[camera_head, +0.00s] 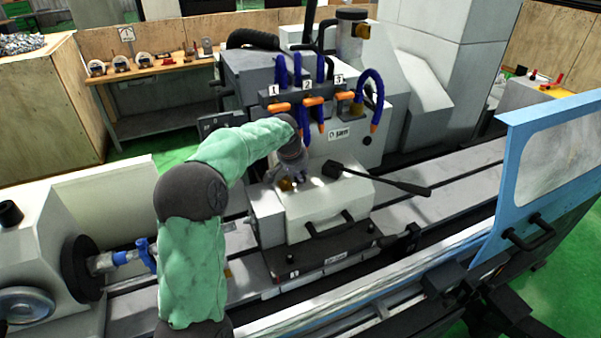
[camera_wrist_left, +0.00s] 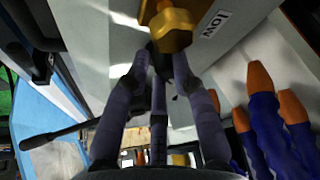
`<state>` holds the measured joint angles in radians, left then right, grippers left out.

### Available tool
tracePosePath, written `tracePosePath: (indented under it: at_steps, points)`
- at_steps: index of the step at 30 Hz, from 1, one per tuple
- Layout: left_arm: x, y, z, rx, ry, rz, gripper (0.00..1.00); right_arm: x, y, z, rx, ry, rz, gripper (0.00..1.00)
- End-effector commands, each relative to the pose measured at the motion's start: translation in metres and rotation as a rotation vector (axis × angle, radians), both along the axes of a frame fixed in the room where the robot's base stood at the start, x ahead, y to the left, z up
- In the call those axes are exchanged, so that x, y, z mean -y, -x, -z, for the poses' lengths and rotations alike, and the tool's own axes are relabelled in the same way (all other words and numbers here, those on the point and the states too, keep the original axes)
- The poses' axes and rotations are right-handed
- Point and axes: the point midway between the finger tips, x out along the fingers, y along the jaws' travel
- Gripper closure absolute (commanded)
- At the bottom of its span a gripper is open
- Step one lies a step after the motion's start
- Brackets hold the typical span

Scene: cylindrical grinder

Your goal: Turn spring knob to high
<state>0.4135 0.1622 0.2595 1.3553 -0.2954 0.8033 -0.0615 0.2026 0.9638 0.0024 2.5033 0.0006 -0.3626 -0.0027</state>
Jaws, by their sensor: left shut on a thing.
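The brass spring knob (camera_head: 286,184) sits on top of the light-coloured machine housing in the middle of the head view. In the left wrist view the brass knob (camera_wrist_left: 172,28) is at the top, with a "low" label (camera_wrist_left: 215,24) on the surface to its right. My left gripper (camera_head: 293,168) reaches down to the knob from above. In the wrist view its dark fingers (camera_wrist_left: 160,62) converge at the knob's underside and are shut on it. The exact contact is partly hidden. My right gripper is not in view.
Blue coolant hoses with orange nozzles (camera_head: 313,101) hang just behind the knob. A black lever (camera_head: 380,180) extends right from the housing. A black handle (camera_head: 328,224) is on the housing's front. A blue-framed door (camera_head: 508,180) stands at the right.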

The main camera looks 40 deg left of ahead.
Motion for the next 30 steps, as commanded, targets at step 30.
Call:
tracePosePath:
  at_steps: [30]
  points:
    - [0.003,0.016,-0.037,0.0,-0.001,0.025,0.64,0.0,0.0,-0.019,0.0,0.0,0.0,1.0]
